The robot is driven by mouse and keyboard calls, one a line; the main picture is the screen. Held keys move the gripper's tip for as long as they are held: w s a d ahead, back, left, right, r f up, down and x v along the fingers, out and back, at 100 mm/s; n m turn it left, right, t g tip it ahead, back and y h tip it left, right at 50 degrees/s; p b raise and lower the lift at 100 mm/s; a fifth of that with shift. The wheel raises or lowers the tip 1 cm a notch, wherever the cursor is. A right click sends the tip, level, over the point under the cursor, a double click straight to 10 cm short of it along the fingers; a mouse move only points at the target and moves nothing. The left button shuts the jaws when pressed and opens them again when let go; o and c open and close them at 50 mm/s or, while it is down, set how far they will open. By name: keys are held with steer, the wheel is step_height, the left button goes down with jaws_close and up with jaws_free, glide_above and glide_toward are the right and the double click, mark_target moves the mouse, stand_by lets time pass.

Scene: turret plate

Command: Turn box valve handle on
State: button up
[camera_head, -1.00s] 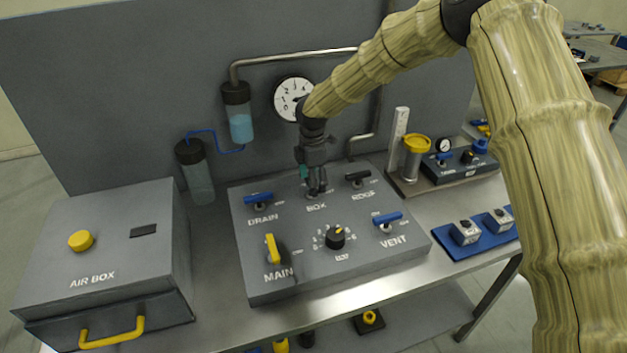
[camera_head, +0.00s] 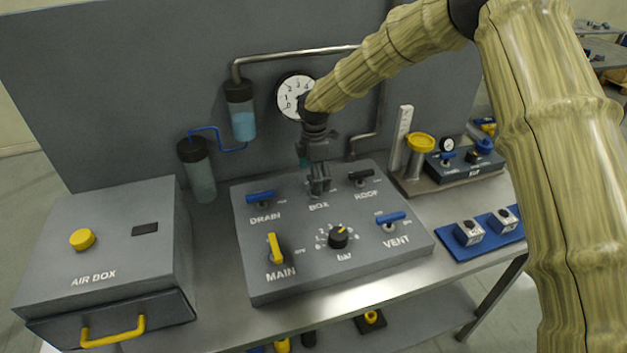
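The grey valve panel (camera_head: 300,264) lies on the bench with labelled handles. My gripper (camera_head: 318,188) points down at the BOX valve, just above the BOX label (camera_head: 318,206). The gripper covers the BOX handle, so its position is hidden, and I cannot tell whether the fingers touch it or are closed around it. The blue DRAIN handle (camera_head: 261,197) is left of the gripper and the black ROOF handle (camera_head: 363,175) is right of it. The yellow MAIN handle (camera_head: 275,248), the black bar knob (camera_head: 339,237) and the blue VENT handle (camera_head: 391,217) sit in the nearer row.
The grey AIR BOX (camera_head: 105,235) stands left of the panel. A round gauge (camera_head: 293,92) and a blue-liquid cylinder (camera_head: 241,115) are on the back wall. A yellow-capped cylinder (camera_head: 419,150) and a blue mat (camera_head: 485,240) with small blocks are at right.

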step_height(320, 180, up, 10)
steer(key=shift+a+r, duration=0.25)
steer(key=shift+a, duration=0.1)
